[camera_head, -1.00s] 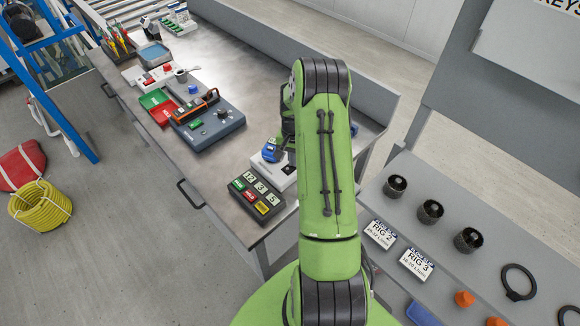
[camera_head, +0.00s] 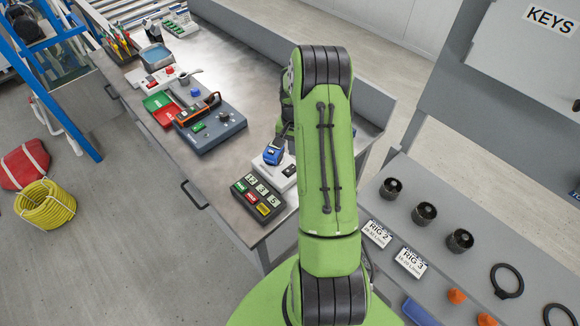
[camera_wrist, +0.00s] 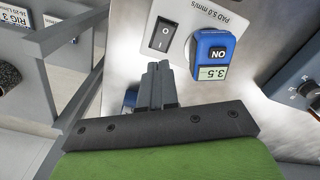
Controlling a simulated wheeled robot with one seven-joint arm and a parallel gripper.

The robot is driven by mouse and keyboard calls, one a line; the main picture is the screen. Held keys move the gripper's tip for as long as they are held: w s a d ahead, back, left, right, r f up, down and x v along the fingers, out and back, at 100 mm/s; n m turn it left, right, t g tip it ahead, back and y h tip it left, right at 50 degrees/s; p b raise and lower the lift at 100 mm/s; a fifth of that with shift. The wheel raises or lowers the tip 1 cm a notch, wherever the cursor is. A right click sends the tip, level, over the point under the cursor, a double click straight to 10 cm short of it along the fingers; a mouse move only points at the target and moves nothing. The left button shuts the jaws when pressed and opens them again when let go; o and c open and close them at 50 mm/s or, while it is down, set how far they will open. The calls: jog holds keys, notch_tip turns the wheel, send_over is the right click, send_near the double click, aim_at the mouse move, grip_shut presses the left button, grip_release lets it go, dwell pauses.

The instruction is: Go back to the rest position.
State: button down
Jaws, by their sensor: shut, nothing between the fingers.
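My green arm rises through the middle of the head view, and most of my gripper is hidden behind it. In the wrist view my gripper (camera_wrist: 158,72) shows two grey fingers, shut together with nothing between them. The fingertips are close to a white pad box (camera_wrist: 180,22) with a black rocker switch (camera_wrist: 162,34). A blue meter (camera_wrist: 214,44) reading 3.5 and marked ON sits on that box, just past the fingers and apart from them. In the head view the blue meter (camera_head: 273,153) shows left of my arm.
A steel bench (camera_head: 215,180) carries a dark keypad box (camera_head: 258,197) with lit digits, a blue-grey station (camera_head: 210,128), and red and green trays. A grey shelf at right holds black cups (camera_head: 424,213) and rig labels. A yellow hose coil (camera_head: 45,204) lies on the floor.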

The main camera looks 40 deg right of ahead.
jog(key=shift+f, duration=0.1)
jog(key=s+a+r+n+t+h, duration=0.1)
jog(key=a+r+n, duration=0.2)
jog(key=a+r, duration=0.55)
jog(key=s+a+r+n+t, duration=0.15)
jog(key=a+r, duration=0.35)
jog(key=r, duration=0.6)
jog(key=s+a+r+n+t, duration=0.1)
jog(key=s+a+r+n, duration=0.1)
jog(key=s+a, duration=0.2)
jog(key=s+a+r+n+t, duration=0.1)
jog(key=s+a+r+n, duration=0.1)
jog(key=s+a, duration=0.2)
jog(key=s+a+r+n+t+y, duration=0.1)
jog(key=s+a+r+n, duration=0.2)
jog(key=s, duration=0.6)
jog(key=shift+s+a, duration=0.25)
jog(key=shift+a, duration=0.6)
